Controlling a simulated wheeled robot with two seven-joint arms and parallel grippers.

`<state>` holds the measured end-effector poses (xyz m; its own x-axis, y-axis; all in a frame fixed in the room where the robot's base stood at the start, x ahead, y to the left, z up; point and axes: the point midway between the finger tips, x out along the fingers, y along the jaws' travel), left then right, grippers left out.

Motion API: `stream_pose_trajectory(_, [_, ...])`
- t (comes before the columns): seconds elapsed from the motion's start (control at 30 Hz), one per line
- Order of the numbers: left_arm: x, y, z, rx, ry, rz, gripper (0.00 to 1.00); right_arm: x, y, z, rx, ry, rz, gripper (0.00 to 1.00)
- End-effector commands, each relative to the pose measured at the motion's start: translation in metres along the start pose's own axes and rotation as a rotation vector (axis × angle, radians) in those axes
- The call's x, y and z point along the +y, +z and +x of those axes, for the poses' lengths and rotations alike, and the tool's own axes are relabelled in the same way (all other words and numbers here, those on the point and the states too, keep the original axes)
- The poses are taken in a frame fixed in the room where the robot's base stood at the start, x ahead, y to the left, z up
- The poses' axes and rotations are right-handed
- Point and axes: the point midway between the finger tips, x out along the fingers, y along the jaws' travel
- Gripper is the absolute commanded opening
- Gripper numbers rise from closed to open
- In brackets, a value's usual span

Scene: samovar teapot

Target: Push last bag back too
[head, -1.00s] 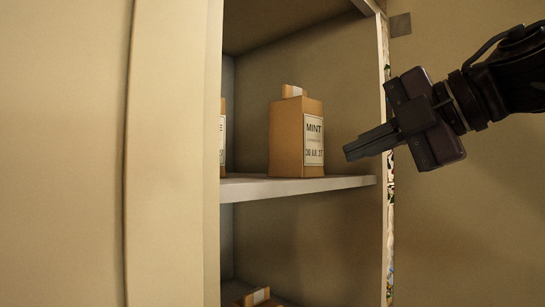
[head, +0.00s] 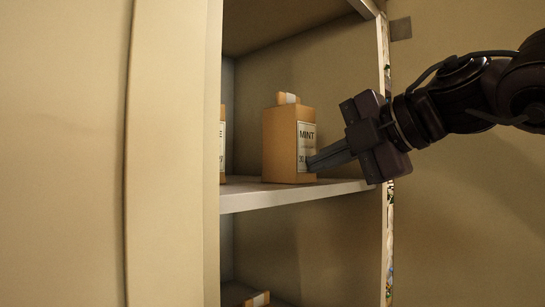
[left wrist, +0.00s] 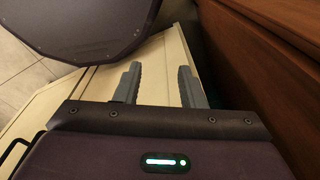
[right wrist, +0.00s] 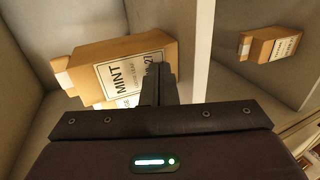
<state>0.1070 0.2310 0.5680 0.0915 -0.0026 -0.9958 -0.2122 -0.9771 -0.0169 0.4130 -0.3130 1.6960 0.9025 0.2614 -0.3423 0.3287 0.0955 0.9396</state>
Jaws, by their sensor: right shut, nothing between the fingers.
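A brown paper bag labelled MINT (head: 282,145) stands upright on the cabinet shelf (head: 265,200). It also shows large in the right wrist view (right wrist: 150,57). My right gripper (head: 312,164) is shut and empty, and its fingertips are at the label on the bag's front, apparently touching it. They cover part of the label. My left gripper (left wrist: 158,75) shows only in the left wrist view, with its fingers apart and nothing between them. A second bag (head: 222,140) on the same shelf is mostly hidden behind the cabinet's left side.
Another bag (head: 259,299) is partly visible on the level below. The cabinet's right upright (head: 384,90) stands close to my right gripper. A pale cabinet panel (head: 170,150) fills the left. The shelf right of the MINT bag is clear.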

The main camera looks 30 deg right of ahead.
Motion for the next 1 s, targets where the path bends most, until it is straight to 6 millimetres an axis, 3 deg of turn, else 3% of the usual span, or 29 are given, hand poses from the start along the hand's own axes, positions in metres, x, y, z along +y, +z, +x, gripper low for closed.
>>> stream_pose_trajectory(1.0, [0.000,-0.003,-0.033,0.000,0.001,0.001,0.36,0.022,0.000,0.058,0.000,-0.003,-0.001,0.00])
